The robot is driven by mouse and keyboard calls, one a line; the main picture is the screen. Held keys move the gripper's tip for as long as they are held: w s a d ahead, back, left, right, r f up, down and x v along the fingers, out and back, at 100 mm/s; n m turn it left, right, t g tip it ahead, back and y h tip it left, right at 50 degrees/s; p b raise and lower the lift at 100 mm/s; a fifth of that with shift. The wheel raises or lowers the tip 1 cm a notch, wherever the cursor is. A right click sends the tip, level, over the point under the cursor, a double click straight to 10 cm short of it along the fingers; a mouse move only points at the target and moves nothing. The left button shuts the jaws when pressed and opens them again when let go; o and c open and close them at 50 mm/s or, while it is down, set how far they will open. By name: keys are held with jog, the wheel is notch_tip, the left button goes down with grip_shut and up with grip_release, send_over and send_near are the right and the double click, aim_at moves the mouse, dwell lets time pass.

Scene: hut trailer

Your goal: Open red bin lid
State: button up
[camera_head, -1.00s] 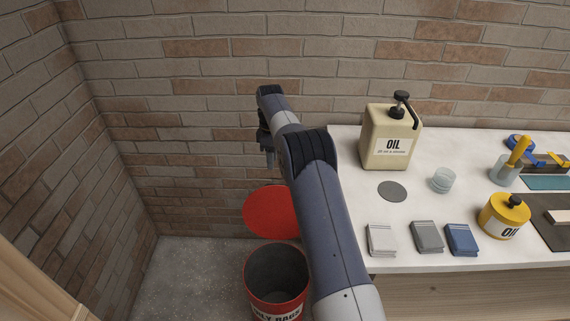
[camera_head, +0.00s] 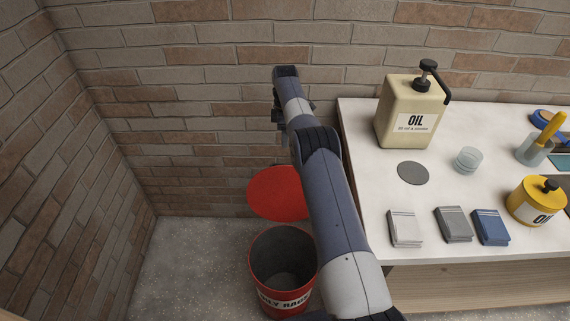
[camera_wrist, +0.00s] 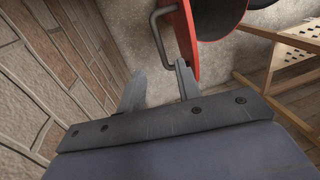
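The red bin (camera_head: 262,283) stands on the floor left of the workbench, labelled for oily rags, its dark inside showing. Its round red lid (camera_head: 278,194) is raised behind the mouth, tilted up near the brick wall. In the wrist view the lid (camera_wrist: 187,45) is seen nearly edge-on with a grey bar handle (camera_wrist: 157,32). In the head view my arm hides part of the lid and bin.
The white workbench (camera_head: 370,185) is right of my arm, carrying an oil jug (camera_head: 410,112), folded cloths (camera_head: 455,224) and a yellow oil can (camera_head: 536,202). A brick wall (camera_head: 190,120) closes the back and left. Floor (camera_head: 185,260) left of the bin is clear.

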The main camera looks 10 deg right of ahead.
jog(key=shift+s+a+f+b, duration=0.1)
jog(key=shift+s+f+b, duration=0.2)
jog(key=shift+f, duration=1.2)
jog(key=shift+s+a+f+b, duration=0.1)
jog(key=shift+s+f+b, duration=0.2)
jog(key=shift+f, duration=1.25)
jog(key=shift+s+f+b, duration=0.25)
jog(key=shift+f+b, duration=0.1)
jog(key=shift+f, duration=1.15)
jog(key=shift+c, duration=0.5)
grip_shut()
